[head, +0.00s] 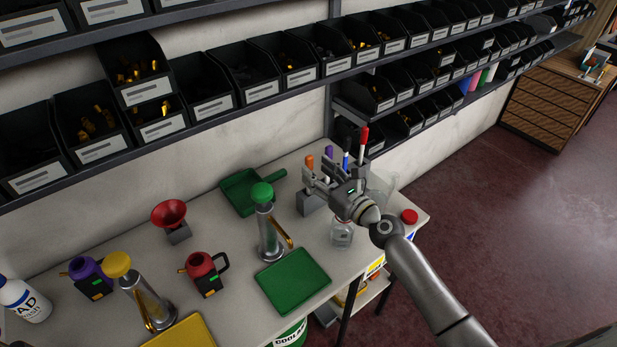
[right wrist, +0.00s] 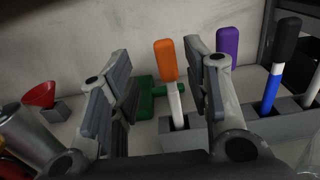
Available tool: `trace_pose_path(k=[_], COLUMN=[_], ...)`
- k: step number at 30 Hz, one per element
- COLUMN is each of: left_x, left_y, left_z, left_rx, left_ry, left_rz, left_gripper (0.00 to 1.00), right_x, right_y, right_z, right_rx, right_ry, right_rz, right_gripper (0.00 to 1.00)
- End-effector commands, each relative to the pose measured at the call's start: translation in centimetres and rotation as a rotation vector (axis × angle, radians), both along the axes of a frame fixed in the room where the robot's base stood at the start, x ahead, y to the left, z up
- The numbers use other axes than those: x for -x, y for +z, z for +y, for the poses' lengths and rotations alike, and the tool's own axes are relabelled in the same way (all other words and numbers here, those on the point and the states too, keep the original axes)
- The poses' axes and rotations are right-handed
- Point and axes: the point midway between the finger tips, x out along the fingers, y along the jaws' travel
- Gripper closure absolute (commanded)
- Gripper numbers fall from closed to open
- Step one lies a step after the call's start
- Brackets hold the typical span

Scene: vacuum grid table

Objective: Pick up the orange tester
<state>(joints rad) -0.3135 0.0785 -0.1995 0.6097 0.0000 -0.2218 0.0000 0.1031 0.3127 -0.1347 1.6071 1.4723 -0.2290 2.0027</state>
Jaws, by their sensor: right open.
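The orange tester has an orange cap on a white body and stands upright in a grey holder. It shows in the head view (head: 309,162) and in the right wrist view (right wrist: 166,60). My right gripper (head: 319,173) is open over the holder. In the right wrist view the tester stands in the gap between the two fingers, closer to the right finger. I cannot tell whether a finger touches it. The grey holder (head: 307,203) is partly hidden by the gripper in the head view. My left gripper is not in view.
Purple (right wrist: 228,46), blue (right wrist: 271,88) and red (head: 363,137) testers stand to the right. A glass bottle (head: 342,235) is below the gripper. A green dustpan (head: 240,195) and green-topped dispenser (head: 262,193) are to the left. Shelves of black bins (head: 265,88) hang behind.

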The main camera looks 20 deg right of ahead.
Motion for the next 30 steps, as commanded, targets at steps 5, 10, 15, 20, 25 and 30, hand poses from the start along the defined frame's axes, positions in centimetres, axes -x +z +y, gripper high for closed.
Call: trace_pose_path(k=[5, 10, 15, 20, 25, 30], left_x=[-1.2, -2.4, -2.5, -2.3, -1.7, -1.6], left_y=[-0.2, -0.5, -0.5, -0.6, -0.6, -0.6], left_z=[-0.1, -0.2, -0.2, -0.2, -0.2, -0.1], left_rx=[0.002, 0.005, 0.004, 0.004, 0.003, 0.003], left_ry=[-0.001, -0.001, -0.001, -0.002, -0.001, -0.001], left_rz=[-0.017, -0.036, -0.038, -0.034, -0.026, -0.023], left_gripper=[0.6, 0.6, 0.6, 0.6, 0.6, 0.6], right_x=[-1.9, -4.1, -5.0, -5.1, -5.0, -5.0], right_y=[0.0, -0.1, -0.1, 0.0, 0.0, 0.0], right_z=[0.3, 0.8, 1.2, 1.2, 1.2, 1.2], right_rx=[-0.001, -0.003, -0.001, -0.001, -0.001, -0.001], right_ry=[0.0, 0.0, -0.001, 0.0, 0.0, 0.0], right_rz=[-0.002, -0.001, 0.0, 0.0, 0.0, 0.0], right_gripper=[0.55, 0.55, 0.55, 0.55, 0.7, 0.91])
